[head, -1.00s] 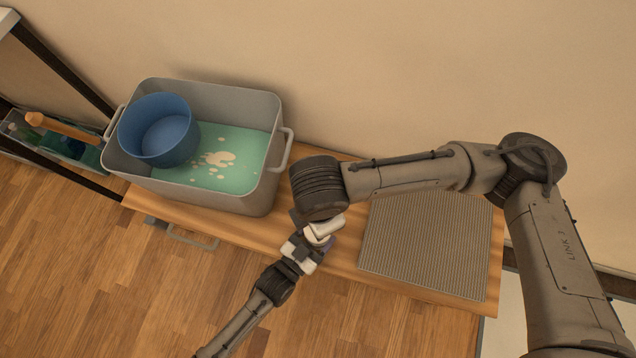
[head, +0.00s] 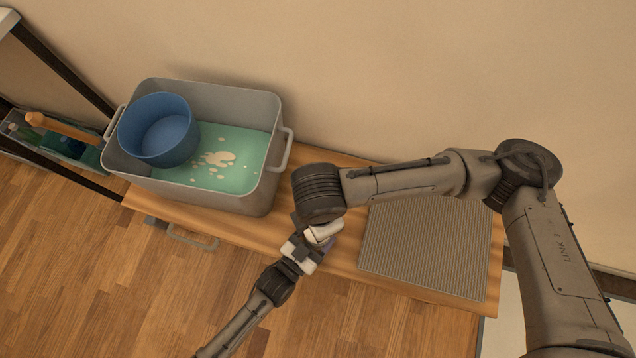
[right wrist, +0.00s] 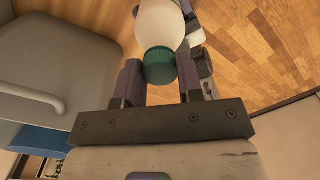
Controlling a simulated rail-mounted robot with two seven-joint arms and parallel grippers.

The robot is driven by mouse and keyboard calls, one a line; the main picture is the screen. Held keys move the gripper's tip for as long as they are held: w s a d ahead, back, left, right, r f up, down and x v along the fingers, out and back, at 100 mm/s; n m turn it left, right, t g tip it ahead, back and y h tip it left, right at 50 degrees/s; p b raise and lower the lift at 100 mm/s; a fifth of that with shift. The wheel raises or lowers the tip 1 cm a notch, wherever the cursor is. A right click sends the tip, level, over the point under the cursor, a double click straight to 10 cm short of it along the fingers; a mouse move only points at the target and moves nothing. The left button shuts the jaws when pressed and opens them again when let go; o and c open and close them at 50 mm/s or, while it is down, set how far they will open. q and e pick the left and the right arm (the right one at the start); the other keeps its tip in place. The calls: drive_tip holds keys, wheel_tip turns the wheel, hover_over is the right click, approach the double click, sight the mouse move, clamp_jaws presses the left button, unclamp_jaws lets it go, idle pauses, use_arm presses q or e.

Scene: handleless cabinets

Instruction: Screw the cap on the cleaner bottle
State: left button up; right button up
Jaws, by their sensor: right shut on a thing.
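The cleaner bottle (right wrist: 160,24) is white with a green cap (right wrist: 159,66) at its near end, in the right wrist view. My right gripper (right wrist: 160,78) is shut on the cap, a dark finger on each side. The cap is against the bottle's mouth; I cannot tell how tightly it sits. My left gripper (head: 308,252) is directly below my right gripper in the head view, at the shelf's front edge. A pale part of it (right wrist: 197,38) lies against the bottle's side, and it appears to hold the bottle.
A grey bin (head: 205,190) with a blue bucket (head: 158,130) inside stands left on the wooden shelf (head: 270,232). A ribbed grey mat (head: 428,245) lies at the right. A caddy (head: 62,147) with a wooden handle is at far left.

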drive_tip(key=shift+c, duration=1.4)
drive_tip(key=shift+m, duration=0.9)
drive_tip(key=o, duration=1.1)
wheel_tip(320, 180, up, 12)
drive_tip(key=shift+r, duration=0.1)
use_arm(q)
drive_tip(key=o, duration=1.8)
